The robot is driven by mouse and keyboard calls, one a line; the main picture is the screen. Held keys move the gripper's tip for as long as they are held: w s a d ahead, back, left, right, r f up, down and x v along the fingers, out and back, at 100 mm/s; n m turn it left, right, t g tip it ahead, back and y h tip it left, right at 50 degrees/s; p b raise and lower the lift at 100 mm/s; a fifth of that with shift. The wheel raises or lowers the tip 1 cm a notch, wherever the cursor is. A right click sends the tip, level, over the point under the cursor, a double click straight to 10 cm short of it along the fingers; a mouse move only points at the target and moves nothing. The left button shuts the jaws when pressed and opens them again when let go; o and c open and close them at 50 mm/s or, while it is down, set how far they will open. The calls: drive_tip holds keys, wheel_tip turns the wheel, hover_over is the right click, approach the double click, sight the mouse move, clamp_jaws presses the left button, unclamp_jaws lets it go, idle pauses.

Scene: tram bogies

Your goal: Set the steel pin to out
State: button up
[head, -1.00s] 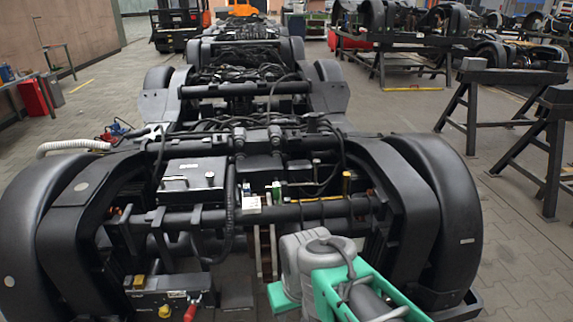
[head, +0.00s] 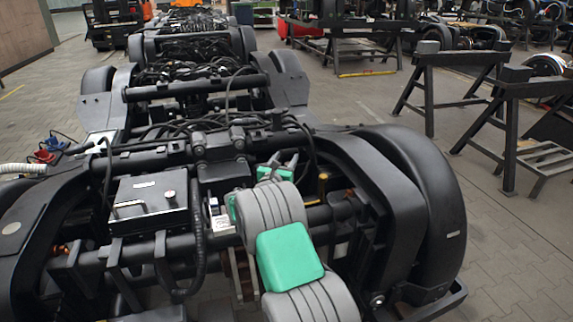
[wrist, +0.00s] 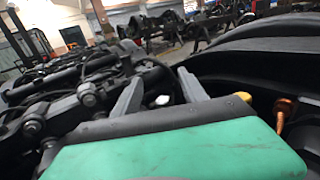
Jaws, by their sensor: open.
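My gripper (head: 283,160) reaches forward over the bogie frame in the head view. Its two grey fingers stand apart, and they also show in the wrist view (wrist: 160,88) with a green palm below them. A small pale, rounded piece (wrist: 162,100) shows between and beyond the fingers in the wrist view. I cannot tell whether it is the steel pin. No pin can be made out with certainty in the head view, where my arm covers part of the crossbar.
A black box (head: 150,205) with a handle sits left of my arm. A yellow-topped part (wrist: 243,96) stands right of the fingers, beside a copper-coloured fitting (wrist: 283,112). Dark cables (head: 215,122) cross behind. A large black fender (head: 425,190) bounds the right; open floor (head: 500,240) lies beyond.

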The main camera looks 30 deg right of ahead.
drive_tip(key=b, duration=0.3)
approach(288, 163)
drive_tip(key=w+d+f, duration=0.1)
drive_tip(key=w+d, duration=0.1)
drive_tip(key=b+x, duration=0.1)
drive_tip(key=x, duration=0.5)
drive_tip(key=shift+d+f, duration=0.1)
drive_tip(key=shift+d, duration=0.2)
drive_tip(key=shift+w+d, duration=0.15)
drive_tip(key=shift+d, duration=0.05)
drive_tip(key=shift+c, duration=0.2)
clamp_jaws()
